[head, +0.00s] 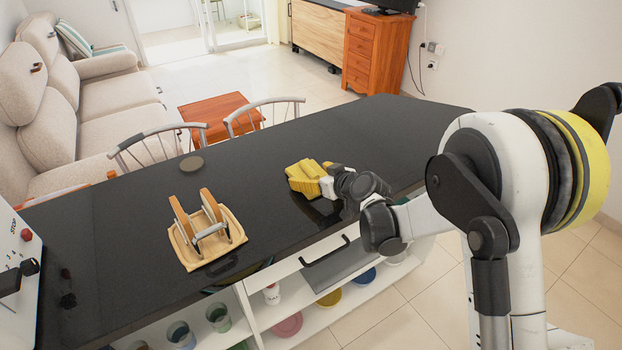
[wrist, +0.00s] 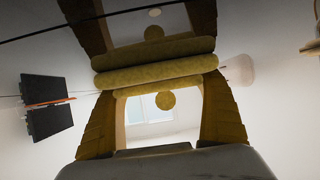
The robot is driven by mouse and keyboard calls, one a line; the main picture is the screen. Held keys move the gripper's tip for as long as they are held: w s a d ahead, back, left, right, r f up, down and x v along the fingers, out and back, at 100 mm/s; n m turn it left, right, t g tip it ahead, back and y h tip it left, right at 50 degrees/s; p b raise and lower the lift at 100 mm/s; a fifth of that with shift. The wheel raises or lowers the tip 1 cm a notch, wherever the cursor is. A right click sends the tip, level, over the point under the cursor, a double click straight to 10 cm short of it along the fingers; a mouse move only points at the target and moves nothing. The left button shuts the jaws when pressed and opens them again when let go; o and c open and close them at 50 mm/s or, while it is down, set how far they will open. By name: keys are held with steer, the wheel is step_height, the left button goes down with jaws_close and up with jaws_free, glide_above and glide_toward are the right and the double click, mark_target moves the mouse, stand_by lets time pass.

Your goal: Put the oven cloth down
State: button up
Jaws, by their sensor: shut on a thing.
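My gripper (head: 318,183) is low over the dark countertop (head: 370,130), right of the middle in the head view. It is shut on a mustard-yellow folded cloth, the oven cloth (head: 302,174). In the wrist view the cloth (wrist: 155,72) shows as thick rolled layers across the gap between my two fingers (wrist: 158,110). Cloth and fingers are alike in colour, so their edges are hard to tell apart in the head view. I cannot tell whether the cloth touches the counter.
A wooden holder (head: 181,258) with upright pieces stands on the counter to the left. A small round disc (head: 192,164) lies near the far edge. A white appliance (head: 15,270) is at far left. The counter's right part is clear. Chairs stand behind.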

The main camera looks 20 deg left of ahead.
steer(key=shift+r, duration=0.1)
steer(key=shift+f, duration=0.2)
steer(key=o, duration=1)
steer(key=shift+c, duration=0.2)
steer(key=shift+r, duration=0.1)
steer(key=shift+s+d+r, duration=0.1)
steer(key=shift+d+r, duration=0.05)
steer(key=shift+r, duration=0.15)
steer(key=p+v, duration=0.3)
steer(key=v, duration=0.8)
steer(key=shift+s+d+r+p, duration=0.1)
steer(key=shift+s+d+p, duration=0.05)
steer(key=shift+d+p, duration=0.15)
